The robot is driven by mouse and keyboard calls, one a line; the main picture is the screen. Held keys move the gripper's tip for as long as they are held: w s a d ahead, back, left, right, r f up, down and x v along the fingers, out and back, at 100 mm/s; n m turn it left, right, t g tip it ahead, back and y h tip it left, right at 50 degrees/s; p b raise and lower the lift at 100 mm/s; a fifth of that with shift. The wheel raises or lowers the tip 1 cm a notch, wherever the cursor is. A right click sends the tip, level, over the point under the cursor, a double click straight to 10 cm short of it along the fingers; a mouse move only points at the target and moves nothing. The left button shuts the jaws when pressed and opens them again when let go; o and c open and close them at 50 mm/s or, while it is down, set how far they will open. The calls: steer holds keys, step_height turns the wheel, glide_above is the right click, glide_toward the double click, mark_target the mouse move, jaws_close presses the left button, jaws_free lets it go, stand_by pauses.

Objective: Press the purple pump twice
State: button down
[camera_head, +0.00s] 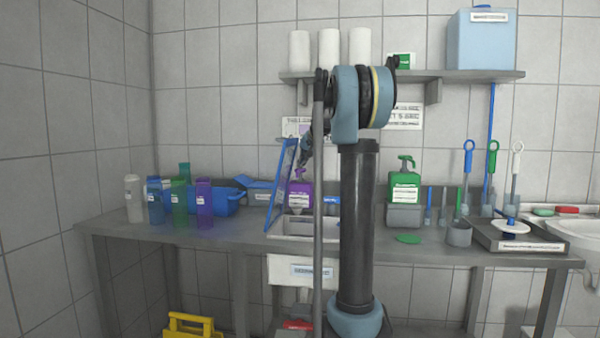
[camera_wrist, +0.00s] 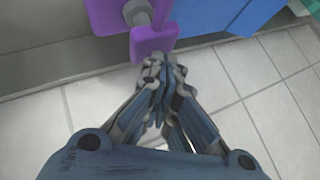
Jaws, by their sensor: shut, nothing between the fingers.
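The purple pump bottle (camera_head: 300,194) stands upright on the bench, with a white label on its front and a purple pump head (camera_head: 298,173) on top. My arm column partly covers the area to its right. My gripper (camera_head: 305,157) is above the pump head, pointing down. In the wrist view the purple pump (camera_wrist: 152,44) shows at the top with a grey round stem. My gripper's fingers (camera_wrist: 158,72) are shut together and empty, just below the purple part's edge. I cannot tell whether they touch it.
A blue slanted frame (camera_head: 281,185) stands left of the pump bottle. A green pump bottle (camera_head: 404,183) stands to the right, beyond my arm. A purple bottle (camera_head: 204,204) without a pump is further left. A shelf (camera_head: 460,76) hangs above the bench.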

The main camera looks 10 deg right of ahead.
steer(key=shift+f, duration=0.55)
stand_by(0.5)
steer(key=shift+r, duration=0.15)
stand_by(0.3)
steer(key=shift+r, duration=1.2)
steer(key=shift+r, duration=2.5)
